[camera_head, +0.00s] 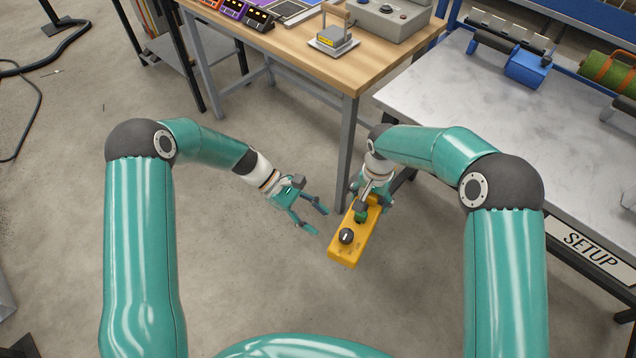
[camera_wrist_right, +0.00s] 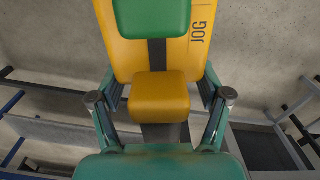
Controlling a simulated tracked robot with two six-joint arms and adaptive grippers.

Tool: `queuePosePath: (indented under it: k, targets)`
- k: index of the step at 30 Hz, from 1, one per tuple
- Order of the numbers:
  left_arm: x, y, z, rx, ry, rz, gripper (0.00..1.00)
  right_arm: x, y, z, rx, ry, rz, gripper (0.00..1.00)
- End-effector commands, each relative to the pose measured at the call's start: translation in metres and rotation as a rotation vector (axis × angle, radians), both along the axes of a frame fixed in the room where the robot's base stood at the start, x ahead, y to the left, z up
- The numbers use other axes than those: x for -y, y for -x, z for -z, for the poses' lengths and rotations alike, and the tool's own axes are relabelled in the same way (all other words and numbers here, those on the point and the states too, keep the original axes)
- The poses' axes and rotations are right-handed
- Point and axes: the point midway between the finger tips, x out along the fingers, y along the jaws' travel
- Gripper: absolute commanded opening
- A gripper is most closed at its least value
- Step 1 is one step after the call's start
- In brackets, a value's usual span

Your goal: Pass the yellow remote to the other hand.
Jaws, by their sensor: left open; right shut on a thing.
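The yellow remote (camera_head: 344,248) has a black knob and a green button on its face, and it hangs in the air over the floor between my arms. My right gripper (camera_head: 366,207) is shut on its far end. In the right wrist view, the remote (camera_wrist_right: 205,55) lies between the fingers of my right gripper (camera_wrist_right: 160,105), with the word JOG and part of a green button showing. My left gripper (camera_head: 315,220) is open and empty, just left of the remote and apart from it, its fingers pointing toward it.
A wooden workbench (camera_head: 285,45) with a grey control box (camera_head: 388,18) stands at the back. A grey table (camera_head: 480,110) with a blue device (camera_head: 527,68) and a SETUP label is at the right. Open concrete floor lies below and left of the grippers.

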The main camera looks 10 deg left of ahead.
Motion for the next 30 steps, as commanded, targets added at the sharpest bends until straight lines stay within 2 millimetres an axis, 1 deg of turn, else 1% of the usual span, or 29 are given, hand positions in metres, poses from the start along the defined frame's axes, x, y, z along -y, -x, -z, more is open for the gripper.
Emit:
queuePosePath:
  k: [1, 3, 6, 9, 11, 14, 17, 30]
  targets:
    - [0.001, -0.012, -0.016, -0.023, 0.045, -0.025, 0.50, 0.000, 0.000, -0.001, 0.001, -0.001, 0.000, 0.13]
    - [0.002, -0.024, -0.038, -0.061, 0.105, -0.047, 0.50, 0.000, 0.000, -0.001, 0.001, -0.001, 0.000, 0.13]
    - [0.003, -0.034, -0.062, -0.098, 0.171, -0.062, 0.50, 0.000, 0.000, -0.001, 0.001, -0.001, 0.000, 0.13]
    - [0.003, -0.039, -0.076, -0.120, 0.210, -0.067, 0.50, 0.000, 0.000, -0.001, 0.001, -0.001, 0.000, 0.13]
    - [0.004, -0.040, -0.080, -0.127, 0.222, -0.068, 0.50, 0.000, 0.000, -0.001, 0.001, -0.001, 0.000, 0.13]
    - [0.010, -0.040, -0.081, -0.132, 0.229, -0.067, 0.50, 0.000, 0.000, -0.001, 0.001, -0.001, 0.000, 0.13]
    - [0.020, -0.037, -0.077, -0.133, 0.230, -0.064, 0.50, 0.000, 0.000, -0.001, 0.001, -0.001, 0.000, 0.13]
    - [0.088, -0.020, -0.047, -0.132, 0.227, -0.064, 0.50, 0.000, 0.000, -0.001, 0.001, -0.001, 0.000, 0.13]
